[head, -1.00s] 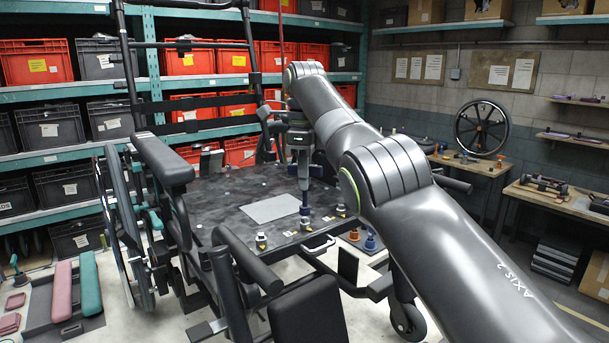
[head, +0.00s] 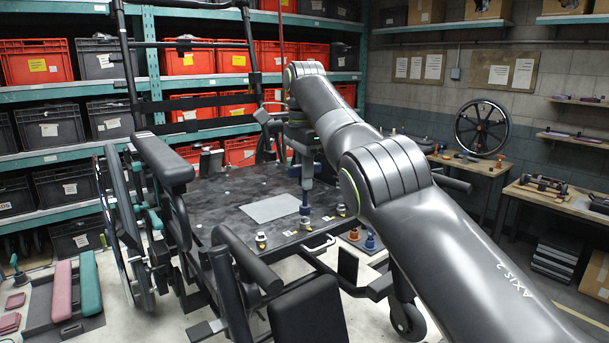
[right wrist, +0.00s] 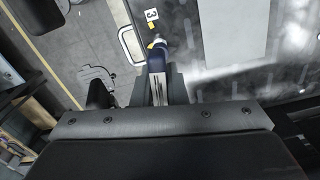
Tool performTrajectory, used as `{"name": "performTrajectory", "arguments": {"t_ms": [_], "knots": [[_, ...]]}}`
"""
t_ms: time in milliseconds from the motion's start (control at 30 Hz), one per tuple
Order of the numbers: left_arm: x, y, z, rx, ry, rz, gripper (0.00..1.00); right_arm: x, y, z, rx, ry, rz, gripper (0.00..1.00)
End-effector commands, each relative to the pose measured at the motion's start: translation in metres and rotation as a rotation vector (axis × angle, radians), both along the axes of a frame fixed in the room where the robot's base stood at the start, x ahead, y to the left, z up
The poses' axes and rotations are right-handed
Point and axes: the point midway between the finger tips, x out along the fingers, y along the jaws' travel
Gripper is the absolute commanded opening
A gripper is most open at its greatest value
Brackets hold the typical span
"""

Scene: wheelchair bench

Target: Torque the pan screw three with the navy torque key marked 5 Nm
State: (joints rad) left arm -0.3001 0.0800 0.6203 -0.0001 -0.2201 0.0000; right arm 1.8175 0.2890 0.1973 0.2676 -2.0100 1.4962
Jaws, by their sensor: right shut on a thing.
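My right gripper (head: 302,168) is shut on the navy torque key (head: 305,199) and holds it upright over the front part of the dark seat panel (head: 226,196). In the right wrist view the navy key (right wrist: 156,60) stands out between the fingers (right wrist: 160,76). The pan screw itself is hidden under the key, and I cannot tell how deeply the key is seated. The 5 Nm mark is not readable. My left gripper is out of view.
Yellow-marked fittings stand left (head: 261,240) and right (head: 341,209) of the key along the panel's front edge. An orange-brown piece (head: 354,234) and a blue piece (head: 370,241) stand just right of it. Black armrests (head: 162,157) rise at the left. A pale sheet (head: 271,208) lies mid-panel.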

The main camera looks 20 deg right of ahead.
Motion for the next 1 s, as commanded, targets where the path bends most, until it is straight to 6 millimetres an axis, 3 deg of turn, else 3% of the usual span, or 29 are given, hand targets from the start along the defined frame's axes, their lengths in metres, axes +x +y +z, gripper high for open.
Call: {"name": "performTrajectory", "arguments": {"t_ms": [200,1000], "knots": [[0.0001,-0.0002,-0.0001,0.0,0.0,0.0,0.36,-0.0001,-0.0002,0.0005,0.0,-0.001,0.147,0.0],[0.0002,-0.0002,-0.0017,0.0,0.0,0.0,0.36,-0.0005,0.0001,0.0006,0.0,-0.001,0.293,0.0]]}}
